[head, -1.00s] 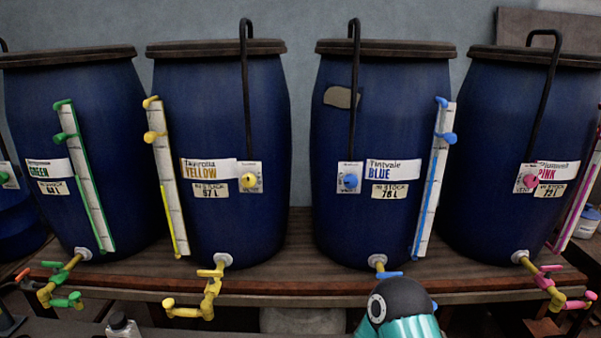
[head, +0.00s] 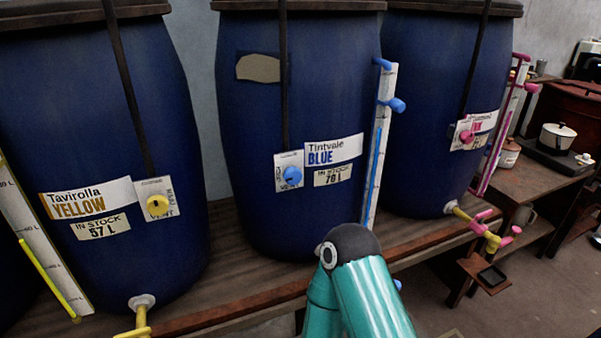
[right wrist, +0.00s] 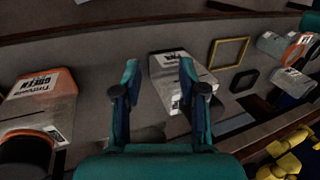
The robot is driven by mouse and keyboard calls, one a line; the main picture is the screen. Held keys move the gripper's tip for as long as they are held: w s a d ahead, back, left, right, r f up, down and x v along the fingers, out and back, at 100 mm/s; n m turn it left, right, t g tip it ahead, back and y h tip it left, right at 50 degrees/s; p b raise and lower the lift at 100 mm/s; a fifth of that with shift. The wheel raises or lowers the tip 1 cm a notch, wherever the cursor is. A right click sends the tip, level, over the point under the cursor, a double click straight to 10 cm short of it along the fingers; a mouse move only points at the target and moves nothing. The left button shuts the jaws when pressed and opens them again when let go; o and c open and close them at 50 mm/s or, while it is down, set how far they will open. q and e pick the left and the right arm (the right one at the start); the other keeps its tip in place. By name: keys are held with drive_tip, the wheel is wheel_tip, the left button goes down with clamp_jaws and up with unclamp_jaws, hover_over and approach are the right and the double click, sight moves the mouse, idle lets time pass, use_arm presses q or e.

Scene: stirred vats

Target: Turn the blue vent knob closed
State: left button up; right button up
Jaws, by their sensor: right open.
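The blue vent knob (head: 291,176) sits on a small white plate on the front of the Tintvale BLUE vat (head: 305,100), left of its name label. I cannot tell from its shape how far it is turned. In the right wrist view my right gripper (right wrist: 159,75) is open, its two teal fingers apart with nothing held. It points at a lower area with labelled containers, and the blue knob is not in that view. In the head view a teal link of my arm stands in front of the bench, below the blue vat. My left gripper is not in view.
The yellow vent knob (head: 157,206) and the pink vent knob (head: 466,137) are on the neighbouring vats. A sight tube (head: 380,140) with blue fittings stands right of the blue knob. A black pipe (head: 283,80) rises above the knob. The wooden bench edge (head: 250,306) runs below.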

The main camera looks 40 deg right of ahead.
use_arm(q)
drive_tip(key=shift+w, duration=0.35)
use_arm(e)
drive_tip(key=shift+w, duration=0.3)
